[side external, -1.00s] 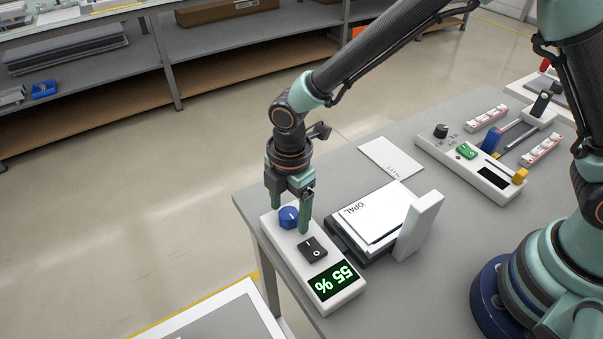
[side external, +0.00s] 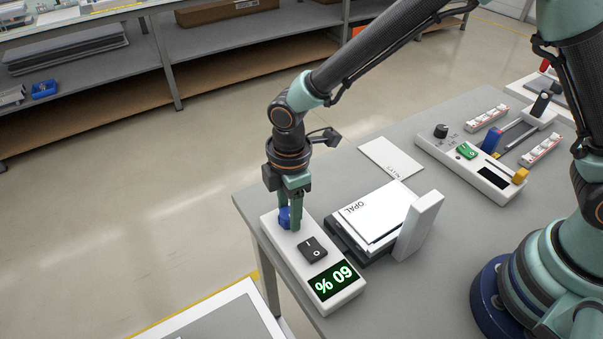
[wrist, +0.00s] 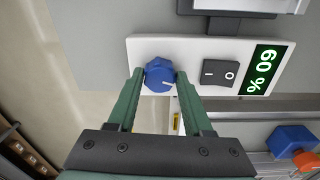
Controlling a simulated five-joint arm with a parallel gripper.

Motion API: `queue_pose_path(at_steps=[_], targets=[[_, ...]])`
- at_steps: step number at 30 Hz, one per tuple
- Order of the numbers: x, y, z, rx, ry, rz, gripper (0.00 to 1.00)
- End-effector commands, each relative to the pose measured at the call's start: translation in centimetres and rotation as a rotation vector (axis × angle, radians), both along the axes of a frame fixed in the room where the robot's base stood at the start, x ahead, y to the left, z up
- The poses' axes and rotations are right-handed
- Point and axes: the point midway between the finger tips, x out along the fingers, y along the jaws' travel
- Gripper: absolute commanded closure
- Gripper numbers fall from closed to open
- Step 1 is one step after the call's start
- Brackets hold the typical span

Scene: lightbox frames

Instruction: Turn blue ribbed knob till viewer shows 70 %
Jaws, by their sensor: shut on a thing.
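The blue ribbed knob (side external: 285,217) sits at the far end of a white control box (side external: 275,243). My gripper (side external: 290,226) points down and is shut on the knob, one finger on each side. In the wrist view both fingertips (wrist: 160,80) press the knob's sides. A black rocker switch (side external: 312,249) lies between knob and display.
A lightbox with frames marked OPAL (side external: 375,215) stands right beside the control box. A white card (side external: 391,158) lies behind it. Another panel (side external: 470,165) with a green switch and sliders is at right. The table edge is close at left.

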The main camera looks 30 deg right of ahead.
Motion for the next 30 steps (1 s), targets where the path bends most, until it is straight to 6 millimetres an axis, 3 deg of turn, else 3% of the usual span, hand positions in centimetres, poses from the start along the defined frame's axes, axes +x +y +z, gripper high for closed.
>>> queue_pose_path(at_steps=[15, 30], targets=[[-0.15, 0.13, -0.01, -0.001, 0.018, -0.415, 1.00], [-0.24, 0.20, -0.05, -0.003, 0.024, -0.564, 1.00]])
